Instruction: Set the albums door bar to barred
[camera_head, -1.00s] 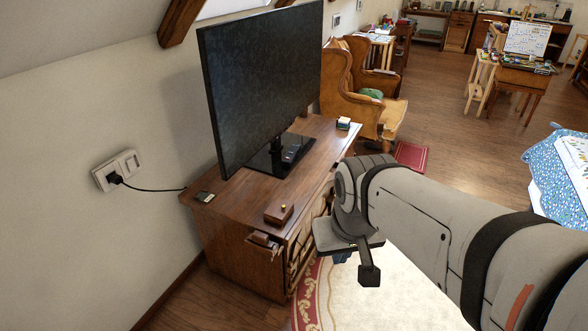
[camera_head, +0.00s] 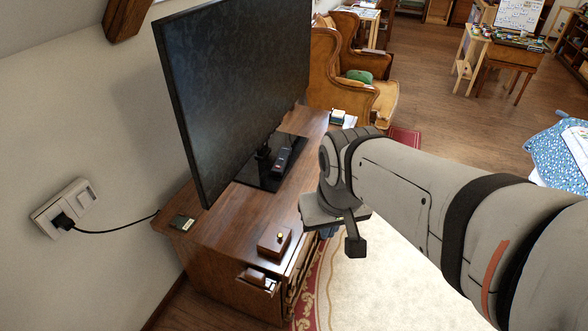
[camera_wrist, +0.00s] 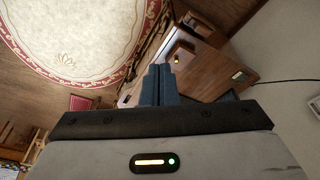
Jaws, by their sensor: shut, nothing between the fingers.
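The low wooden cabinet (camera_head: 222,215) stands against the wall and also shows tilted in the wrist view (camera_wrist: 208,72). A small wooden piece with a dark end (camera_head: 258,278) sticks out at its near end, below the top; it may be the albums door bar, and its setting cannot be told. It seems to show in the wrist view (camera_wrist: 198,24) too. My gripper (camera_wrist: 159,83) is shut and empty, apart from the cabinet. In the head view its bluish fingers (camera_head: 328,232) are mostly hidden by my wrist, right of the cabinet's front. My arm hides part of that front.
On the cabinet top are a wooden box with a yellow button (camera_head: 273,241), a small dark device (camera_head: 183,223), a remote (camera_head: 282,161) and a large television (camera_head: 235,90). An armchair (camera_head: 335,80) stands behind. A cream rug (camera_head: 385,290) covers open floor.

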